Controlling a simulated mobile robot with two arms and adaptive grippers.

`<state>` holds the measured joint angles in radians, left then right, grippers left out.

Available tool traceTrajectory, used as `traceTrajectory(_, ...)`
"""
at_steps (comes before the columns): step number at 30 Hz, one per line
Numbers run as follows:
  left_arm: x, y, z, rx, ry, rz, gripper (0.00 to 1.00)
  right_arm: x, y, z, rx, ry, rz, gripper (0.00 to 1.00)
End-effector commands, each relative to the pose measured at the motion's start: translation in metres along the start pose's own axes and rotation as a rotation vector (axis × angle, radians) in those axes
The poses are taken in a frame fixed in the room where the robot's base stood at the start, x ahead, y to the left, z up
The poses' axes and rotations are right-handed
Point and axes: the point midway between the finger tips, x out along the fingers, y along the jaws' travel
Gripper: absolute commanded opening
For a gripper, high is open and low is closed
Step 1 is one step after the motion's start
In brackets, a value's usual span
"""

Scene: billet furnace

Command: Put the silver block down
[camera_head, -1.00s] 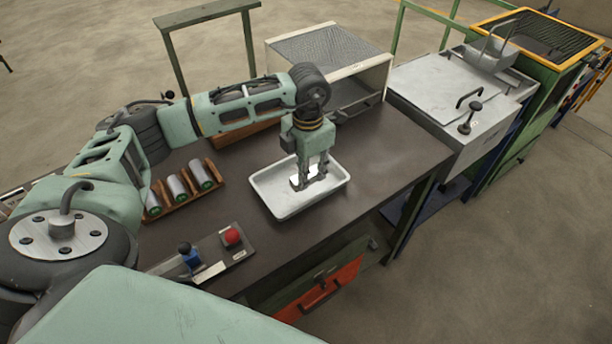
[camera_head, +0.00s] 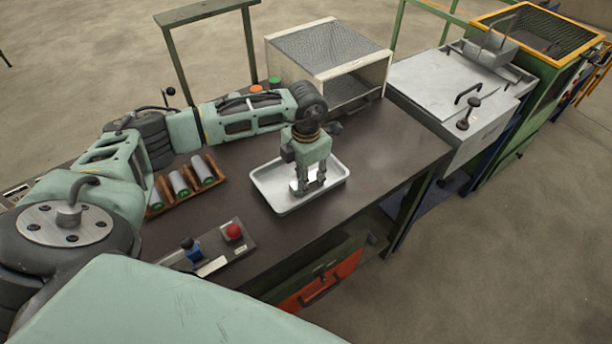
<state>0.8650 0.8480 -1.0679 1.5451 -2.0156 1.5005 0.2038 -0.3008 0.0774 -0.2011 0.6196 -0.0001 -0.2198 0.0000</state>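My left gripper (camera_head: 308,182) points straight down into a white rectangular tray (camera_head: 335,177) on the dark bench. Its two fingers stand on either side of the silver block (camera_head: 295,186), a small bright piece that shows only in part between and beside them. The gripper looks shut on the block. The block is low inside the tray, at or just above its floor; I cannot tell whether it touches. My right gripper is not in view.
A wooden rack (camera_head: 184,188) with several silver cylinders lies left of the tray. A control panel with a red button (camera_head: 233,231) is at the front edge. A mesh-topped box (camera_head: 330,48) stands behind. The bench right of the tray (camera_head: 395,150) is clear.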

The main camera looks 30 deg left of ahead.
Motion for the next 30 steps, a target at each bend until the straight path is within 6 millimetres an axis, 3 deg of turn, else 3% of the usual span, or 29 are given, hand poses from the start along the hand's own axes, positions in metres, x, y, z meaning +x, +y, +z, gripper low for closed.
traceTrajectory(12, -0.009, 0.001, 0.001, 0.000, -0.003, 0.001, 0.31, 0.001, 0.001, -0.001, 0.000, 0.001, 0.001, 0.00)
traceTrajectory(24, -0.090, 0.000, 0.001, 0.000, -0.005, 0.001, 0.31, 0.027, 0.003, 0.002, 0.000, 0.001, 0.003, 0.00)
traceTrajectory(30, -0.117, 0.000, 0.001, 0.000, -0.002, 0.001, 0.31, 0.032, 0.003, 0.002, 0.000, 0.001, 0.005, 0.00)
